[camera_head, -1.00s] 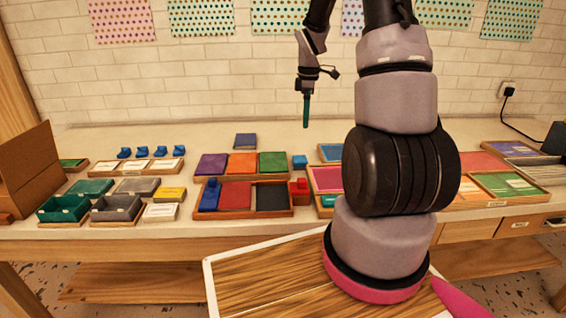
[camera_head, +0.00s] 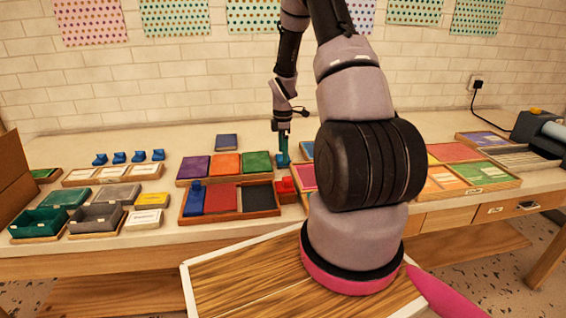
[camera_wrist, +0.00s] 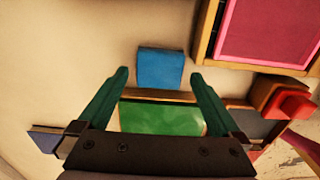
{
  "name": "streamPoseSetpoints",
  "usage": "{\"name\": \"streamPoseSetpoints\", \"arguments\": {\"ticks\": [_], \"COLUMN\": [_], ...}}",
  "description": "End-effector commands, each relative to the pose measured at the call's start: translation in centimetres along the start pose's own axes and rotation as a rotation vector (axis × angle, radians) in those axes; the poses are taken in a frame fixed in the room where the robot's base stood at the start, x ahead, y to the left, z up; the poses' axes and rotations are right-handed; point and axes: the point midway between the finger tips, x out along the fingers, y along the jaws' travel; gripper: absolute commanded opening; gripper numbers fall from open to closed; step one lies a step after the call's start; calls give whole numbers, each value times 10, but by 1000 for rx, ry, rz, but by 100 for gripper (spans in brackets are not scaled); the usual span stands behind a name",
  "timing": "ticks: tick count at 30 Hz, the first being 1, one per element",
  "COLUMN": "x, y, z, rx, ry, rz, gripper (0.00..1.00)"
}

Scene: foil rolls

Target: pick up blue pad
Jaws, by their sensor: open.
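A small bright blue pad (camera_wrist: 160,69) lies flat on the table near the upper middle of the wrist view. In the head view the blue pad (camera_head: 278,161) is partly hidden behind my fingers, just right of the green pad (camera_head: 257,162). My gripper (camera_wrist: 160,76) is open and empty, its two green fingers pointing down. In the wrist view its fingertips frame the blue pad's near side, left and right. The height of the fingertips above the pad is hard to tell. A darker blue block (camera_head: 226,142) lies farther back on the table.
A wooden tray (camera_head: 232,216) with blue, red and black pieces is in front. A red block (camera_head: 286,186) stands close to the blue pad. A pink-topped tray (camera_wrist: 252,64) is close by in the wrist view. The table behind the blue pad is clear.

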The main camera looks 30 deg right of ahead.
Motion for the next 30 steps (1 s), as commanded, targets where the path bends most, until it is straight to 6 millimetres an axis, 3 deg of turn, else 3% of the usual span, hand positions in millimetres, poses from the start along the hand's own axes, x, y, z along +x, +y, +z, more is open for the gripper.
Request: {"name": "streamPoseSetpoints", "arguments": {"ticks": [4, 11, 17, 18, 25, 30], "x": [14, 16, 15, 15, 13, -8], "y": [0, 1, 1, 1, 1, 2], "z": [1, 1, 1, 0, 0, 0], "rx": [2, 2, 2, 2, 2, 1], "ry": [0, 0, 0, 0, 0, 1], "rz": [0, 2, 2, 2, 2, 5], "gripper": [100, 100, 27, 21, 21, 21]}}
